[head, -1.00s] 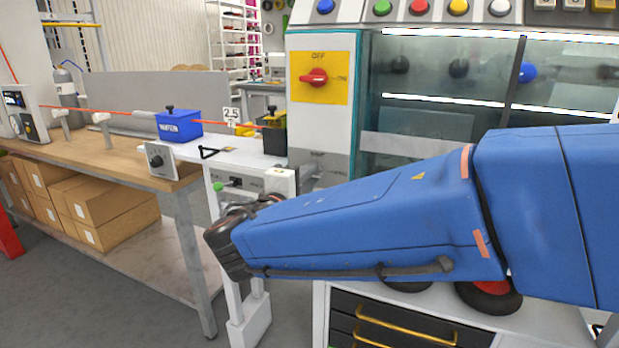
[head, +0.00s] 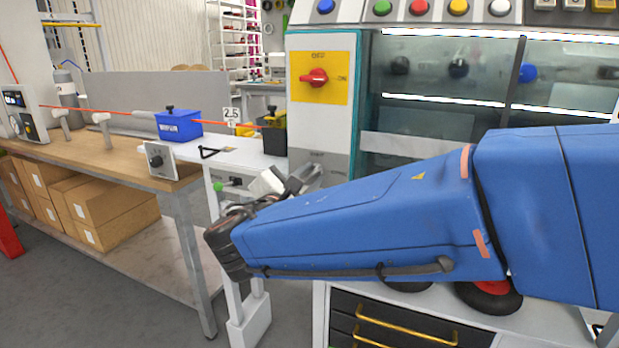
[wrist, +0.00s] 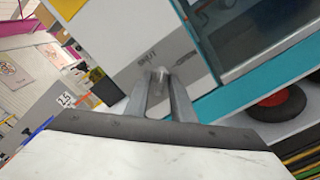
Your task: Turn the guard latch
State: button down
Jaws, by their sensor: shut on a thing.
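The guard latch (wrist: 160,74) is a small pale handle on the grey plate of the machine's white front, below a printed label. My gripper (wrist: 160,92) is shut on the latch, with one finger on each side of it in the wrist view. The wrist view is tilted against the machine. In the head view my gripper (head: 312,174) is at the grey plate (head: 338,162), partly behind my blue arm. The latch itself is hidden there by the fingers.
A red rotary switch (head: 314,77) on a yellow plate sits above the grey plate. The glass-fronted cabinet (head: 440,105) is to the right. Drawers (head: 400,325) are below my arm.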

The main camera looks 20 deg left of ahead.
jog(key=n, duration=0.4)
jog(key=shift+n, duration=0.3)
jog(key=shift+f+n, duration=0.1)
jog(key=shift+n, duration=1.9)
jog(key=c, duration=1.8)
grip_release()
jog(key=shift+c, duration=0.2)
jog(key=s+a, duration=0.1)
jog(key=s, duration=1.6)
jog(key=shift+s+a, duration=0.2)
